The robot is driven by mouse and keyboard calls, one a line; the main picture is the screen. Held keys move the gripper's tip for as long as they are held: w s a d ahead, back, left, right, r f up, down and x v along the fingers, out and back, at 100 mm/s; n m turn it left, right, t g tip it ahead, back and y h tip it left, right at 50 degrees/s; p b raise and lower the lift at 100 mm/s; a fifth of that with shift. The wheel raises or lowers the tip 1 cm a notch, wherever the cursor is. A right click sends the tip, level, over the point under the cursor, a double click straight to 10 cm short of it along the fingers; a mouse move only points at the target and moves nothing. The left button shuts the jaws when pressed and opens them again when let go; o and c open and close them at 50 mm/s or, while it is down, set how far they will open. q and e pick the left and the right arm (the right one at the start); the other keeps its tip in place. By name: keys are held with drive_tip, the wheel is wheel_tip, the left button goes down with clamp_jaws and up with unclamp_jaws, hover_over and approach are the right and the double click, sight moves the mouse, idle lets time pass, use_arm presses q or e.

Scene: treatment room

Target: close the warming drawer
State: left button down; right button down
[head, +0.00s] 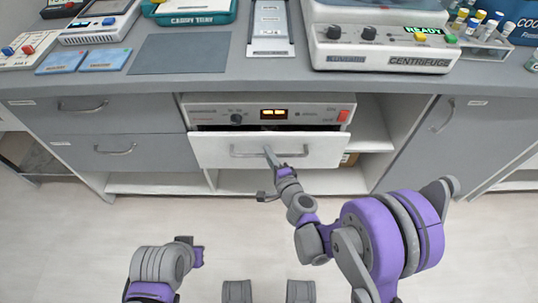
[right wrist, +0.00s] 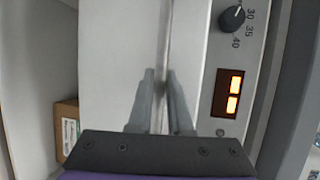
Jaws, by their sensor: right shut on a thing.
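The warming drawer (head: 214,150) has a white front below a control panel (head: 270,113) with a lit orange display. It stands slightly out, with a narrow dark gap along its top edge. Its grey bar handle (head: 240,154) runs across the front. My right gripper (head: 270,153) reaches the handle from the front and is shut on it near the middle. In the right wrist view, the fingers (right wrist: 160,100) lie on both sides of the handle bar (right wrist: 164,50), with the panel display to the right.
Grey drawers (head: 113,150) stand to the left and a grey cabinet door (head: 440,140) to the right. Open shelves lie beneath, with a small brown box (head: 348,159) beside the warming drawer. A centrifuge (head: 385,45) and other equipment stand on the counter (head: 200,78). The floor ahead is clear.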

sight(270, 145)
drive_tip(key=shift+w, duration=0.1)
drive_tip(key=shift+w+p, duration=0.4)
drive_tip(key=shift+w, duration=1.75)
drive_tip(key=c, duration=0.8)
unclamp_jaws()
drive_tip(key=shift+c, duration=0.2)
drive_tip(key=p+v, duration=0.1)
drive_tip(key=v, duration=0.9)
drive_tip(key=shift+s+r, duration=0.15)
drive_tip(key=shift+s, duration=0.2)
drive_tip(key=shift+d, duration=0.15)
